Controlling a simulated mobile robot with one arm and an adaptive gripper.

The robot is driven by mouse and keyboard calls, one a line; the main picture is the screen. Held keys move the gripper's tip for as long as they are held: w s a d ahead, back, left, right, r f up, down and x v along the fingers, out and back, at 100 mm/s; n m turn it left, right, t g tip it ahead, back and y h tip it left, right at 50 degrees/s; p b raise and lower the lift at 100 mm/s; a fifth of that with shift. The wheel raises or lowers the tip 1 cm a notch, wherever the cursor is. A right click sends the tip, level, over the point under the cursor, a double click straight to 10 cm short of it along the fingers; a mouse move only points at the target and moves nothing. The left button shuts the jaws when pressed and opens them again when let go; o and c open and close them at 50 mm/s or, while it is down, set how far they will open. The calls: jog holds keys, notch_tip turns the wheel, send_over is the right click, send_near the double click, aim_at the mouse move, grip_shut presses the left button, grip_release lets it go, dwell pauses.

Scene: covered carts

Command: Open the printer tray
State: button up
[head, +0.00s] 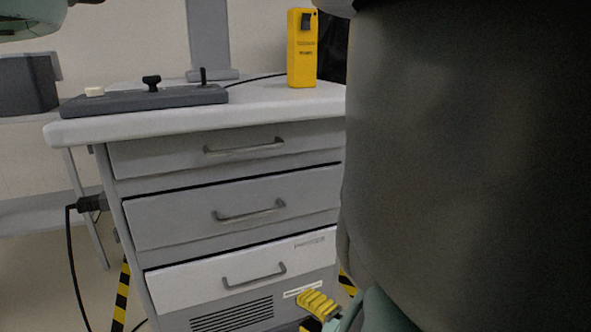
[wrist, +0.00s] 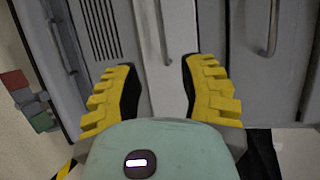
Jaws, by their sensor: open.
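The printer tray appears to be the lowest, whiter drawer (head: 240,268) of the grey cart, with small print at its upper right. It looks closed. Its grey bar handle (head: 254,276) shows at its middle. My gripper (head: 318,304) is low in the head view, right of and below that handle, partly hidden by my arm. In the wrist view, my gripper (wrist: 160,68) is open and empty, its yellow fingers apart. The white drawer front (wrist: 168,90) lies between them in the picture, and its handle (wrist: 163,30) is beyond the fingertips, not touched.
Two grey drawers with handles, upper (head: 240,146) and middle (head: 245,207), are above. A vent (head: 232,316) is below. The cart top (head: 180,115) carries a dark control panel (head: 145,99) and a yellow box (head: 302,50). A black cable (head: 70,260) hangs at the left.

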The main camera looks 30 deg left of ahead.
jog(key=b+x, duration=0.2)
jog(key=x, duration=1.4)
jog(key=shift+s+r, duration=0.1)
jog(key=shift+r, duration=0.05)
jog(key=shift+o, duration=0.2)
grip_shut()
